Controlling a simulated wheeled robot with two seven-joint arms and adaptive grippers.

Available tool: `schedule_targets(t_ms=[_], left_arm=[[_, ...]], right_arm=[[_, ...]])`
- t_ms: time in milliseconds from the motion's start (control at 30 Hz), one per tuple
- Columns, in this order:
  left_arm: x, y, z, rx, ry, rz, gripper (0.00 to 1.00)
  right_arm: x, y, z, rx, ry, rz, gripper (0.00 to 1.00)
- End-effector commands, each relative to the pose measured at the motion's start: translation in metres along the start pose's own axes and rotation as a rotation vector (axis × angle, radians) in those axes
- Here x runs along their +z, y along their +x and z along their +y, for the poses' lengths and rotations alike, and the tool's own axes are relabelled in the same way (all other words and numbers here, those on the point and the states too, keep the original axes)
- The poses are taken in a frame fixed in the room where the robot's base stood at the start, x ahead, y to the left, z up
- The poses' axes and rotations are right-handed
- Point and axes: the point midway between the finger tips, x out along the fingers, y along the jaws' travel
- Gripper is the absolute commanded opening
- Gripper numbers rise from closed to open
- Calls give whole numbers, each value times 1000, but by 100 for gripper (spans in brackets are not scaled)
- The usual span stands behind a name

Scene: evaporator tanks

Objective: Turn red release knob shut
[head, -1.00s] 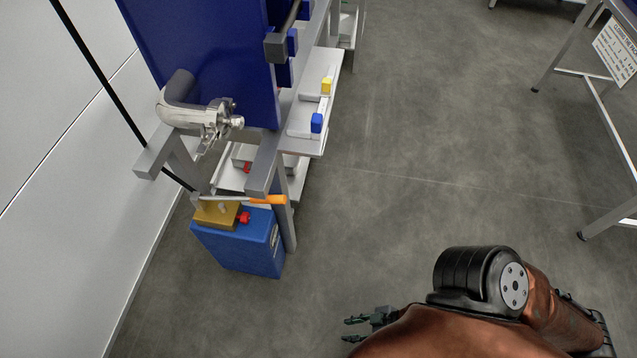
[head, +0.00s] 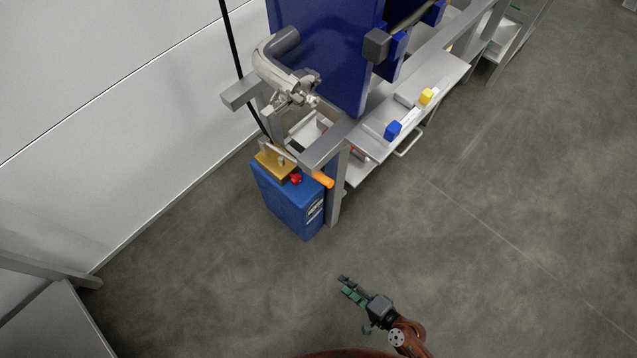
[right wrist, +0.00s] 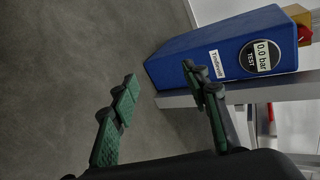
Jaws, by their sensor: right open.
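The red release knob (head: 296,178) sits on the front of the brass-coloured block (head: 274,165) on top of the blue pump box (head: 290,203). My right gripper (head: 346,285) is empty, in front of and below the blue box, clear of the knob. In the right wrist view its green-padded fingers (right wrist: 165,95) are spread open, with the blue box (right wrist: 230,45) beyond them. A small red part (right wrist: 271,112) shows there at the right edge; I cannot tell what it is. My left gripper is not in view.
A grey steel frame leg (head: 336,195) stands close to the right of the box. A shelf (head: 375,142) with a blue block (head: 393,130) and a yellow block (head: 426,97) lies beyond. A white wall (head: 120,130) is on the left. The floor (head: 470,230) to the right is clear.

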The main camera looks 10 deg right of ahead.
Motion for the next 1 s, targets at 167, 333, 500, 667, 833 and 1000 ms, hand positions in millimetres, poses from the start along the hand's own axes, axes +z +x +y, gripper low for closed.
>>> schedule_targets(t_ms=[167,333,500,667,833,1000], left_arm=[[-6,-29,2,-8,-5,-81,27],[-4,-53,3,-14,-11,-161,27],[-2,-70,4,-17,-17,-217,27],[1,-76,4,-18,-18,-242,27],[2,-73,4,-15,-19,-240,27],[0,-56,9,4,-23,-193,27]], right_arm=[[-22,58,-101,-159,548,-107,43],[-43,94,-201,-258,1041,-249,43],[-58,109,-274,-302,1372,-371,43],[-63,114,-303,-313,1511,-427,43],[-63,118,-308,-314,1534,-437,43],[-62,138,-316,-313,1530,-436,43]])
